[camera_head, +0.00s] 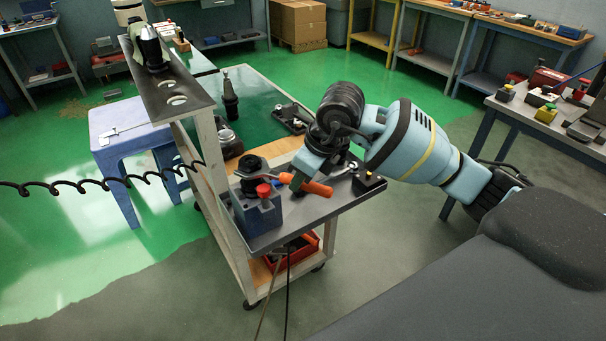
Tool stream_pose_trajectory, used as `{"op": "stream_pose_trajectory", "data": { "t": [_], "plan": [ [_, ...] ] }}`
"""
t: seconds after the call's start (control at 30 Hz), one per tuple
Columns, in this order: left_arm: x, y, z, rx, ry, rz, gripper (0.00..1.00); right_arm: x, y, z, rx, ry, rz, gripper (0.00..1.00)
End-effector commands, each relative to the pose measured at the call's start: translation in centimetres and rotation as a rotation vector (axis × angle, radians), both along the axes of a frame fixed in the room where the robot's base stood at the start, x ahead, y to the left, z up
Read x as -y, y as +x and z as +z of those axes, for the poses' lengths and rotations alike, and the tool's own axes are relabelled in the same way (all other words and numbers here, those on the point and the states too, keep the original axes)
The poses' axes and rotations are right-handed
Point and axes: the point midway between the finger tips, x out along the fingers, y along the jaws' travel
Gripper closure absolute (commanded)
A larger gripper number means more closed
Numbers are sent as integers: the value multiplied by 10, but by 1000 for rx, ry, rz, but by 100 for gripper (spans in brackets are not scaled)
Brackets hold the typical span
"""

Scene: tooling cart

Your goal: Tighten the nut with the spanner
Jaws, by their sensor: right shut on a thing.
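My right gripper (298,181) comes in from the right over the front of the cart's dark top. It is shut on an orange-handled tool (319,188), which I take to be the spanner. Its orange handle sticks out to the right of the fingers, with a smaller orange part on their left. Left of the gripper a blue-grey block (257,214) with a red knob (264,190) and a dark round part stands on the cart's front corner. My left gripper is not in view.
The cart (282,233) has a raised dark shelf (168,83) with tool-holder holes on its left. A small dark box (369,183) stands right of the gripper. A coiled black cable (100,184) hangs at left, near a blue stool (125,124). Workbenches line the back and right.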

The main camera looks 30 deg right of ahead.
Motion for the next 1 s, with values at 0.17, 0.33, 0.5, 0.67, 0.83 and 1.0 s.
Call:
{"op": "stream_pose_trajectory", "data": {
  "t": [0.17,0.33,0.5,0.67,0.83,1.0],
  "plan": [
    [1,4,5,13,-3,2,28,-3,-2,2,2,2,-22,100],
    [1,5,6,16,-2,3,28,-4,-3,1,2,3,-33,100],
    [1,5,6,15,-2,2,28,-4,-3,1,2,3,-33,100],
    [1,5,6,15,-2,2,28,-5,-3,1,2,3,-35,100],
    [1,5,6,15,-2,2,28,-9,-5,1,2,3,-67,100],
    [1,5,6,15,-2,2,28,-13,-8,1,1,1,-107,100]
  ]
}}
